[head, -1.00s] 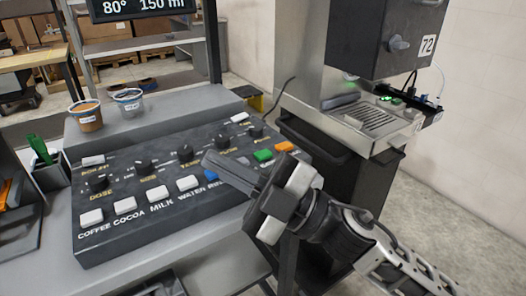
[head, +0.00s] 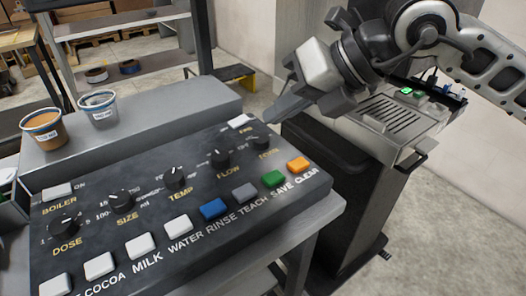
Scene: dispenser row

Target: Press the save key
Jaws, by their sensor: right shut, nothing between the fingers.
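The save key (head: 272,178) is the green key on the dark control panel (head: 150,205), above the printed word SAVE. My right gripper (head: 272,114) is shut and empty. Its fingers point left and down near the panel's far right corner, up the picture from the save key and apart from it. Nothing covers the save key. My left gripper is not in view.
A blue rinse key (head: 213,208) and several white keys continue the row to the left. Knobs line the panel's middle. A white switch (head: 240,121) is close to my fingertips. Two cups, one brown (head: 44,130), one clear (head: 98,109), stand on the ledge behind. A drip tray (head: 392,118) is at right.

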